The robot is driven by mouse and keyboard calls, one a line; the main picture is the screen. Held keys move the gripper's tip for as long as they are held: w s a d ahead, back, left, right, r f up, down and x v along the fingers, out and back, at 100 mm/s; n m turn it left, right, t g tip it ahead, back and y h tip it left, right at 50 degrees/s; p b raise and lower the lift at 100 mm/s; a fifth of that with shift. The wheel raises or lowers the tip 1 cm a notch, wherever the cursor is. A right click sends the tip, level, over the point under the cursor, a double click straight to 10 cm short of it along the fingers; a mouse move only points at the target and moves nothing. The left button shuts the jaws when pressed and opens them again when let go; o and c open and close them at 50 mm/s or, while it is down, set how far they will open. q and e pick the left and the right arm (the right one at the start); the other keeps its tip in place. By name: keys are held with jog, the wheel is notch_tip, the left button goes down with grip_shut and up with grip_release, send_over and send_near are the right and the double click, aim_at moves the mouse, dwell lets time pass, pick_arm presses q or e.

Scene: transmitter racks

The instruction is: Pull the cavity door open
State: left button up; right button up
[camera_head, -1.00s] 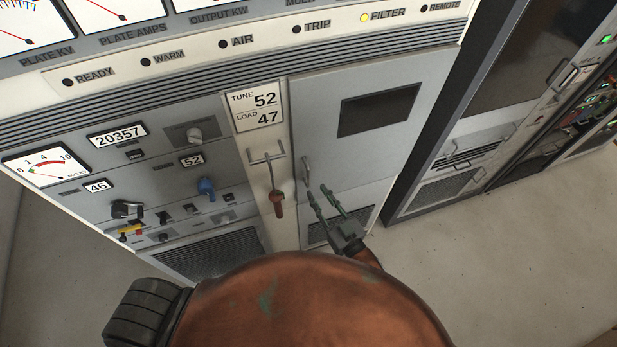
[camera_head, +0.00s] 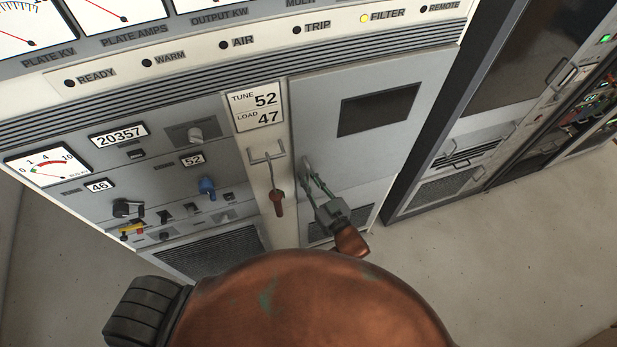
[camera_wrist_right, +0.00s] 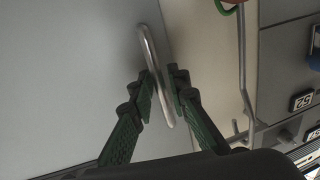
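The cavity door (camera_head: 375,150) is the grey panel with a dark window on the right half of the transmitter front. It looks closed. Its metal bar handle (camera_wrist_right: 150,60) runs between the two green fingers of my right gripper (camera_wrist_right: 163,82) in the right wrist view. The fingertips sit close against both sides of the bar and look shut on it. In the head view my right gripper (camera_head: 314,176) reaches the handle at the door's left edge, where the fingers partly hide it. My left gripper is out of view.
A hooked rod with a red-brown grip (camera_head: 277,203) hangs from a bracket (camera_head: 267,153) just left of the door. A control panel with knobs (camera_head: 207,188) lies further left. Another dark rack (camera_head: 470,130) stands to the right. The floor (camera_head: 500,260) in front is clear.

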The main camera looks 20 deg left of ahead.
grip_shut()
jog(key=shift+s+d, duration=0.1)
jog(key=shift+d, duration=0.05)
dwell(0.4)
